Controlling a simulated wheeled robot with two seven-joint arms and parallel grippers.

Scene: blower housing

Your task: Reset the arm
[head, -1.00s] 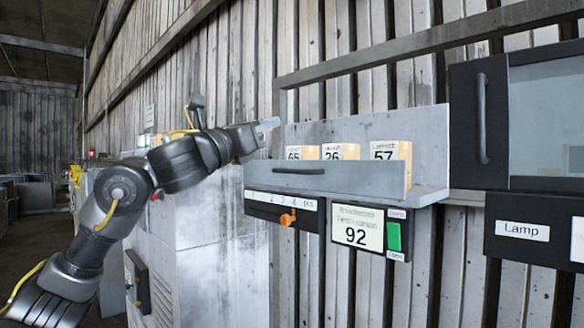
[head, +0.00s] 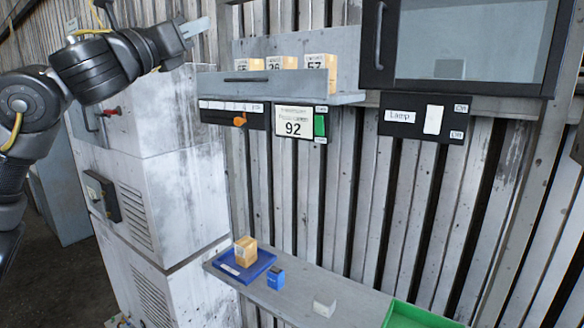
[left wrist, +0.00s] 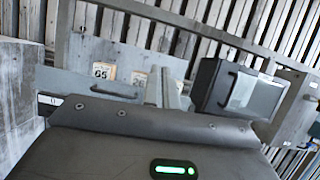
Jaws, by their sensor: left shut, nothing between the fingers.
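My left arm comes in from the left in the head view, raised and bent. Its gripper (head: 195,27) is shut and empty, in front of the wall just left of the grey drawer shelf (head: 290,90). The shelf holds small boxes labelled 65 (head: 250,64), 26 (head: 282,62) and 57 (head: 321,66). In the left wrist view, box 65 (left wrist: 103,70) shows beyond the dark body of my wrist, tilted in the picture. My right gripper is not in view.
Below the shelf are an orange knob (head: 240,121) and a green switch (head: 320,125). A dark glass-fronted cabinet (head: 465,45) hangs at right. A lower shelf (head: 262,296) bears a blue tray (head: 262,262) with a box, a blue block (head: 275,277), a white block (head: 324,307) and a green tray (head: 420,318).

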